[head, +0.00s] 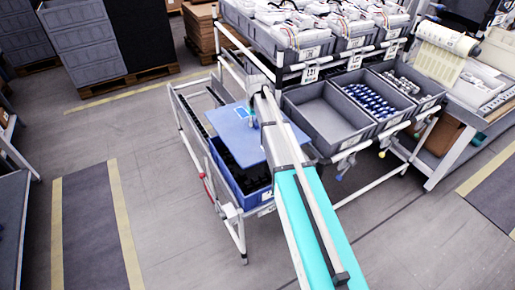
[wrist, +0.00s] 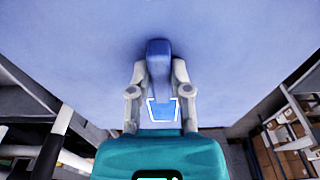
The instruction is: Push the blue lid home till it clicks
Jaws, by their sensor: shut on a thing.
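The blue lid (head: 232,128) is a flat light-blue panel above the blue crate (head: 228,173) on the rack. The lid sits askew, and dark contents of the crate show past its front left edge. Whether the lid touches the crate rim I cannot tell. In the wrist view my gripper (wrist: 159,80) is shut on a blue handle (wrist: 158,50) that stands out from the lid (wrist: 80,50). The lid fills most of that view.
An empty grey bin (head: 322,110) and a bin of blue parts (head: 370,98) stand right of my arm. White rack tubes (head: 231,228) frame the crate. Bins of white parts (head: 290,22) stand above. The floor at left (head: 150,190) is clear.

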